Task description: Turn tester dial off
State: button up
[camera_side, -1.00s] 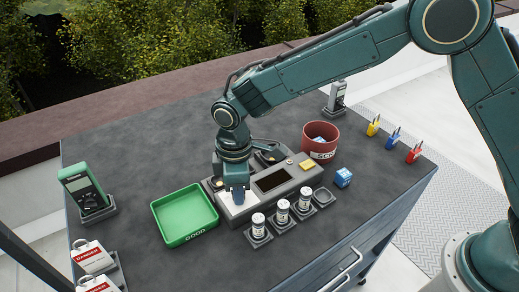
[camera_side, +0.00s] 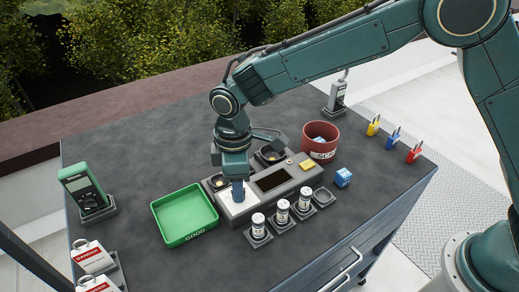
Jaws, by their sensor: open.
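The tester (camera_side: 271,207) is a grey box in the middle of the bench, with a dark screen (camera_side: 271,180), a yellow button (camera_side: 306,164) and a white panel (camera_side: 233,212) at its left end. My gripper (camera_side: 238,190) points down over the white panel. A blue-grey part shows at its tip, just above or on the panel. The dial cannot be made out; my gripper covers that area. The gap between the fingers is hard to see, but the gripper reads as open.
A green GOOD tray (camera_side: 185,214) lies left of the tester, and a red SCRAP bin (camera_side: 320,140) stands behind it at right. Several white cylinders (camera_side: 282,210) stand in holders in front. A blue block (camera_side: 343,177) lies right. A green meter (camera_side: 84,187) stands far left.

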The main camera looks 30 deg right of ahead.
notch_tip(320, 180, up, 12)
jog(key=shift+f, duration=0.25)
dwell(0.5)
jog(key=s+d+r+m+t, duration=0.1)
jog(key=s+d+r+m, duration=0.3)
jog(key=d, duration=0.5)
jog(key=s+d+r+m+t, duration=0.1)
jog(key=s+d+r+m, duration=0.1)
jog(key=s+d+r, duration=0.5)
jog(key=s+d+f+m+t, duration=0.1)
jog(key=s+d+m, duration=0.2)
jog(key=s+d, duration=0.3)
jog(key=s+d+f+m+t, duration=0.2)
jog(key=s+d+m, duration=0.1)
jog(key=s+d, duration=0.4)
jog(key=shift+s+f+m+t, duration=0.25)
jog(key=shift+s+m+t, duration=0.05)
jog(key=shift+s, duration=0.15)
